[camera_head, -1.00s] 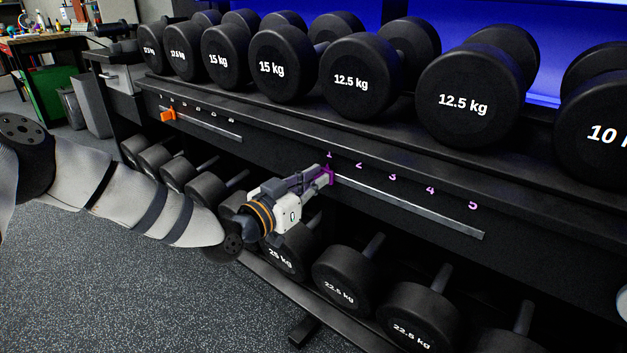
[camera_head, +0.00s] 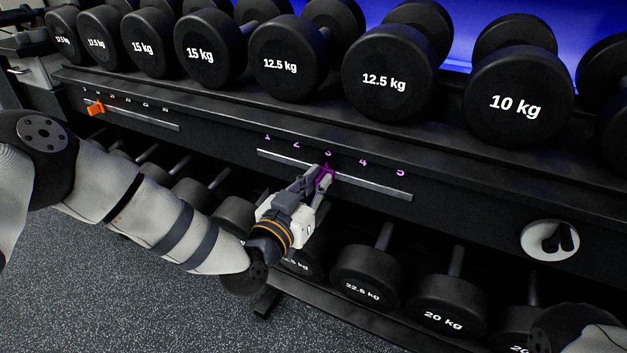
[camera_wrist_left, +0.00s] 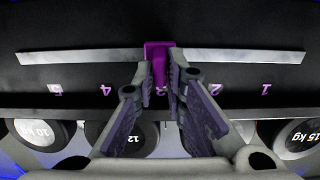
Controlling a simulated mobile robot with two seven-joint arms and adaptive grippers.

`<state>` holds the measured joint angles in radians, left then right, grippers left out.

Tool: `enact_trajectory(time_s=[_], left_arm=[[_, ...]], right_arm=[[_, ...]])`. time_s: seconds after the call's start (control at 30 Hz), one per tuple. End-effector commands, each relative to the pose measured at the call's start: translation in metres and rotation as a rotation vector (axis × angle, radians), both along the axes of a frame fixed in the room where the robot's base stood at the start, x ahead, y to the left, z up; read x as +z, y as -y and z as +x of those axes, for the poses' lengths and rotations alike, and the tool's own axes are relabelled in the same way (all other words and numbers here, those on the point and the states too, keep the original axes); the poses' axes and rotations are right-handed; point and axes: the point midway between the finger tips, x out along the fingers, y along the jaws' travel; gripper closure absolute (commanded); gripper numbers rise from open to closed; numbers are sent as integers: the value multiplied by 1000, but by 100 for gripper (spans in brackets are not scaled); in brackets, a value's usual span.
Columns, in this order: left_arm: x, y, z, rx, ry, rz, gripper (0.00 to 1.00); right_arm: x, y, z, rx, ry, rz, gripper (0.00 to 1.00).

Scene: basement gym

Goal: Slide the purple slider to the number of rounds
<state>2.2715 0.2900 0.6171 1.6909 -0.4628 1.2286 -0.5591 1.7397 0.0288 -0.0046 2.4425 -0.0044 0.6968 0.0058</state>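The purple slider (camera_head: 325,177) sits on the pale rail under the purple numbers 1 to 5, right by number 3. It also shows in the left wrist view (camera_wrist_left: 158,62), upside down, covering part of the 3. My left gripper (camera_head: 320,180) reaches it from the front left. In the wrist view its two fingertips (camera_wrist_left: 158,76) stand on either side of the slider, closed up to its sides. The lower part of the slider lies between the fingers. My right gripper is not in view.
An orange slider (camera_head: 96,108) sits on a second rail at the left. Dumbbells fill the shelf above and the one below. A white disc with dark pegs (camera_head: 550,240) is on the rack's front at right. The rail right of the purple slider is clear.

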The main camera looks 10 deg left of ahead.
Motion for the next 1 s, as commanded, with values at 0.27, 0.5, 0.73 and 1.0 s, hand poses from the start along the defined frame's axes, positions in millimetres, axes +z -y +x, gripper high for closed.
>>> enact_trajectory(time_s=[0.27,0.5,0.73,1.0], left_arm=[[0,0,0,0,-1,0,70],[-1,-10,-26,0,-4,0,70],[-1,-31,-84,0,-4,-1,70],[0,-42,-113,1,-1,0,70]], right_arm=[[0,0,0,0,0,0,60],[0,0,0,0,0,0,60],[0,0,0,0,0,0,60],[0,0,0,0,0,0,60]])
